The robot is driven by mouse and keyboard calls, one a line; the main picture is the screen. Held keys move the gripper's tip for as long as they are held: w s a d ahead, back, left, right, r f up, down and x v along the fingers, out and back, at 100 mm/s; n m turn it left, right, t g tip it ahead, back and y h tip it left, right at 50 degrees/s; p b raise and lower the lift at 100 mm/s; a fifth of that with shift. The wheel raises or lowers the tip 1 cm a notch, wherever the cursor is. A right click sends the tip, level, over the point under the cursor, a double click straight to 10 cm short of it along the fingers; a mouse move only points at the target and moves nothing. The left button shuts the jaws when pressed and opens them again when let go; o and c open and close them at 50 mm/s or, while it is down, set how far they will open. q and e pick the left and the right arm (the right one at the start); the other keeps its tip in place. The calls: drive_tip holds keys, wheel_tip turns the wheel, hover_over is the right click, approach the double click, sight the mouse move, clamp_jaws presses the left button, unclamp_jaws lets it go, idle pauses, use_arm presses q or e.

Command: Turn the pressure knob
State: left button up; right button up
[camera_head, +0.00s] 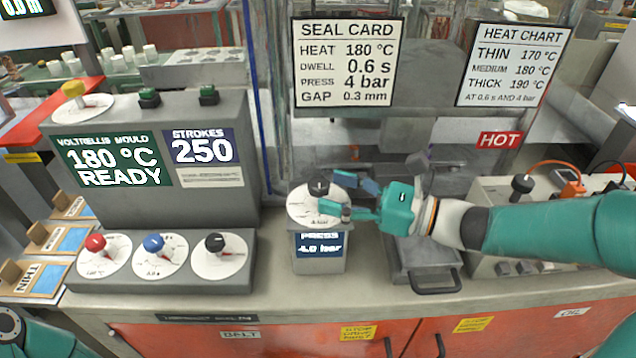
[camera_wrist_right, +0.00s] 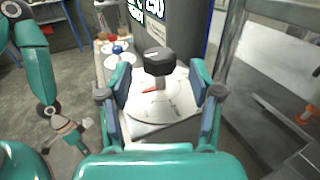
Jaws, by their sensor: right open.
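The pressure knob (camera_head: 319,187) is black and sits on a round white dial on top of a grey box (camera_head: 319,262) whose display reads 4.0 bar. In the right wrist view the knob (camera_wrist_right: 158,62) stands upright, with a red pointer at its base. My right gripper (camera_head: 342,194) reaches in from the right, its fingers spread at the dial's right side. In the wrist view its fingers (camera_wrist_right: 160,82) lie on either side of the dial, with nothing held between them. My left gripper (camera_wrist_right: 72,132) hangs away from the bench in the wrist view, too small to judge its jaws.
Red (camera_head: 96,243), blue (camera_head: 154,243) and black (camera_head: 214,243) knobs stand on a panel at left, below the mould console (camera_head: 200,105). A handled metal tray (camera_head: 432,270) lies right of the pressure box. The bench front before the box is clear.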

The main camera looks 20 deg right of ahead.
sight(319, 186)
drive_tip(key=shift+x, duration=1.85)
drive_tip(key=shift+s, duration=0.1)
drive_tip(key=c, duration=1.2)
drive_tip(key=shift+g+p, duration=0.3)
